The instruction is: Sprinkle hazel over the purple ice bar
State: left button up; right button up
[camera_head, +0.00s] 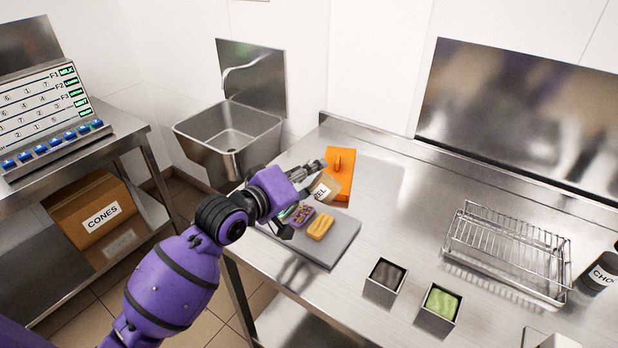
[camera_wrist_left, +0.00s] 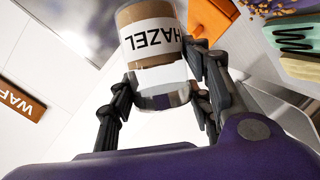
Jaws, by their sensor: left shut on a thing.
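My left gripper (camera_head: 312,178) is shut on the hazel jar (camera_head: 323,189), a clear jar with brown contents and a white label. In the left wrist view, the jar (camera_wrist_left: 152,45) sits between the fingers (camera_wrist_left: 160,98), its brown contents at the far end and the near end clear. The purple ice bar (camera_head: 301,215) lies on a grey board, just nearer than the jar in the head view, with brownish bits on its top. A yellow bar (camera_head: 320,227) lies beside it. A teal bar with dark stripes (camera_wrist_left: 297,38) shows in the left wrist view. My right gripper is out of view.
The grey board (camera_head: 338,246) lies at the counter's left end. An orange block-like thing (camera_head: 345,185) is behind the jar. Two small tubs (camera_head: 385,280) (camera_head: 439,306), a wire rack (camera_head: 508,252) and a dark jar (camera_head: 602,273) stand to the right. A sink (camera_head: 231,140) is behind left.

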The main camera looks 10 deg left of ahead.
aim_at(309, 162)
pick_arm(q)
jog(key=shift+r, duration=0.35)
jog(key=shift+r+m+y, duration=0.4)
jog(key=shift+r+m, duration=0.35)
jog(key=shift+m, duration=0.15)
jog(key=shift+r+m+y, duration=0.45)
jog(key=shift+m+y, duration=0.15)
jog(key=shift+m, duration=0.2)
jog(key=shift+r+m+y, duration=0.3)
jog(key=shift+r+m, duration=0.1)
jog(key=shift+m, duration=0.1)
jog(key=r+m+y, duration=0.1)
jog(key=m+y, duration=0.1)
jog(key=m, duration=0.1)
jog(key=shift+r, duration=0.15)
